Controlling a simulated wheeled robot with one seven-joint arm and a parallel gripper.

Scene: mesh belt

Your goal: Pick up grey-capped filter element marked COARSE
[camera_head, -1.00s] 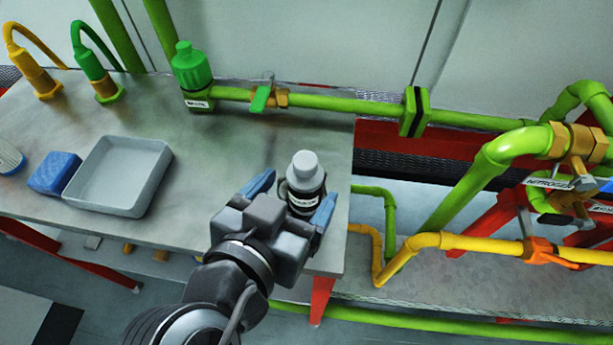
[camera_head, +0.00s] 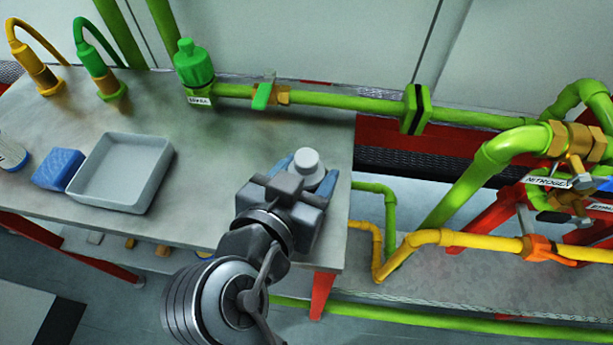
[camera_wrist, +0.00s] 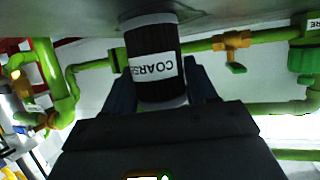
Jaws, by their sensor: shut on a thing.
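The filter element has a grey cap (camera_head: 307,165) that shows above my gripper (camera_head: 305,178) in the head view, near the right end of the metal bench. The wrist view shows its dark body (camera_wrist: 153,60) with a white label that reads COARSE, upside down in that picture. My gripper's blue fingers stand on both sides of the element and are shut on it. In the head view my gripper hides most of the body. I cannot tell whether its base touches the bench.
A grey tray (camera_head: 122,172) and a blue sponge (camera_head: 58,170) are on the bench (camera_head: 225,150) to the left. A green pipe (camera_head: 340,104) with a valve runs along the back. Green and yellow pipes (camera_head: 440,238) lie to the right. The bench between tray and gripper is clear.

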